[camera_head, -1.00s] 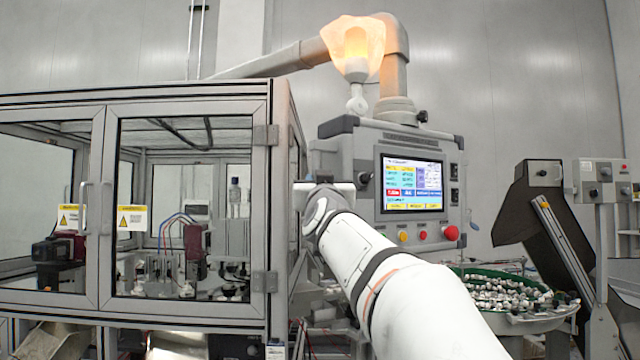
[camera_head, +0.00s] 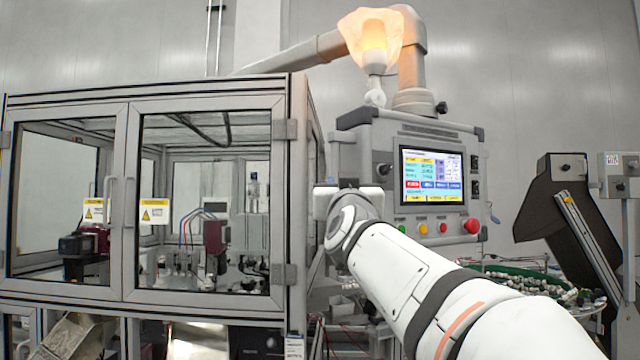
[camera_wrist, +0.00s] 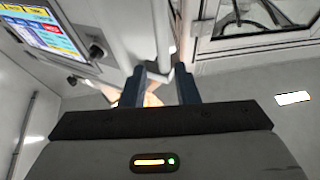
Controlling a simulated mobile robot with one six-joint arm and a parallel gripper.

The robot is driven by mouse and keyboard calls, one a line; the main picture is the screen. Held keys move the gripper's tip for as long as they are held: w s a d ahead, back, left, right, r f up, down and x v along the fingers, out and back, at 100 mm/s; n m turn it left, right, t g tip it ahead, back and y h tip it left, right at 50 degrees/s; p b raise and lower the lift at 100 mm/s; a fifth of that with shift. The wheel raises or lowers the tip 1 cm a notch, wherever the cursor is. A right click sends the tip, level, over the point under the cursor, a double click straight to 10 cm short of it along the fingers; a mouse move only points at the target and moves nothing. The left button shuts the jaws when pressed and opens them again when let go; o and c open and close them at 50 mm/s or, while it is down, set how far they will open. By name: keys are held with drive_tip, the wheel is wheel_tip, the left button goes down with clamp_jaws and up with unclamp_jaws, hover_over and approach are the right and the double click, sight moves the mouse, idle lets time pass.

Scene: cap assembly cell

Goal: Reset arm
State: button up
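My arm (camera_head: 405,275) reaches in from the lower right in the head view, its white wrist end beside the cabinet's right edge and in front of the control panel (camera_head: 384,140). The fingers of my gripper do not show there. In the wrist view my gripper (camera_wrist: 160,78) points upward in the picture. Its two dark fingers stand apart with nothing between them, so it is open and empty. The panel's lit screen (camera_wrist: 42,30) shows at the upper left of that view.
A glazed machine cabinet (camera_head: 205,108) with closed doors fills the left. The panel carries a red button (camera_head: 472,226). A green-rimmed bowl of small parts (camera_head: 500,268) and a dark sloped conveyor (camera_head: 556,215) stand at right. A glowing lamp (camera_head: 372,40) hangs above.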

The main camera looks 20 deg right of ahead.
drive_tip(key=shift+s, duration=0.15)
idle(0.3)
drive_tip(key=s+a+f+n+g+y+p, duration=0.1)
drive_tip(key=a+f+g+y, duration=0.15)
drive_tip(key=f, duration=0.65)
drive_tip(key=s+a+f+n+g+y, duration=0.15)
drive_tip(key=f+g, duration=0.25)
drive_tip(key=f, duration=0.5)
drive_tip(key=s+a+f+n+g+y+p, duration=0.1)
drive_tip(key=s+a+f+g, duration=0.15)
drive_tip(key=f, duration=0.75)
drive_tip(key=s+f+g+p, duration=0.1)
drive_tip(key=s+f+g, duration=0.9)
drive_tip(key=s+f, duration=1)
wheel_tip(320, 180, down, 2)
drive_tip(key=shift+s+a+m, duration=0.25)
drive_tip(key=shift+s+m, duration=0.1)
drive_tip(key=shift+m, duration=0.1)
drive_tip(key=shift+o, duration=0.2)
